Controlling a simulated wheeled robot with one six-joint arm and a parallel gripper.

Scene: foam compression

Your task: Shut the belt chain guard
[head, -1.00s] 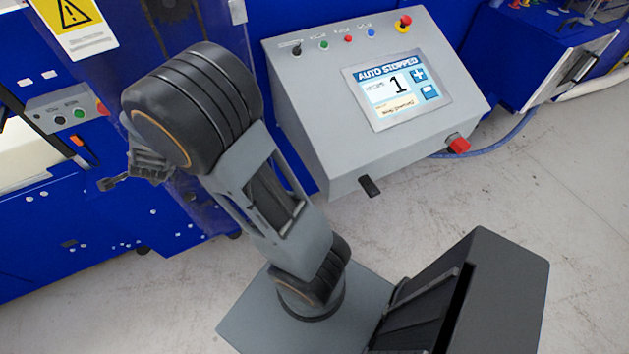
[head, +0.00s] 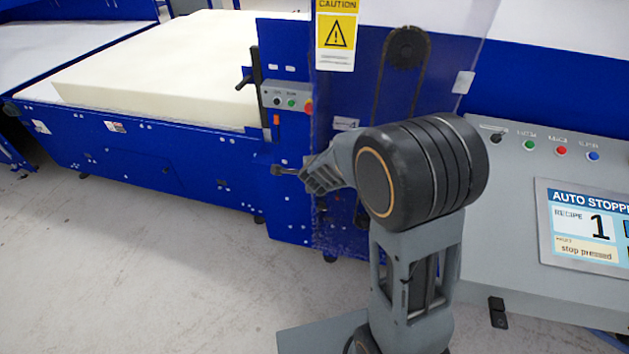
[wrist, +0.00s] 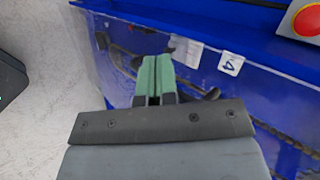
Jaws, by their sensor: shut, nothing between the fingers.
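The chain guard (head: 340,120) is a clear panel with a yellow caution sign, on the front of the blue machine in the head view. The chain and its dark sprocket (head: 407,48) show through it. I cannot tell whether the guard is fully closed. My gripper (head: 318,178) is in front of the guard's left part, its fingertips hard to make out there. In the wrist view my gripper (wrist: 156,62) has green fingers shut together with nothing between them, close over the clear panel (wrist: 110,65). I cannot tell whether they touch it. A dark lever-like part (wrist: 212,95) is beside the fingers.
A small button box (head: 285,97) is left of the guard. A grey control console (head: 510,220) with buttons and a screen reading "AUTO STOPPED" stands at the right. A cream foam block (head: 160,70) lies on the machine's bed. The floor (head: 150,270) at the left front is clear.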

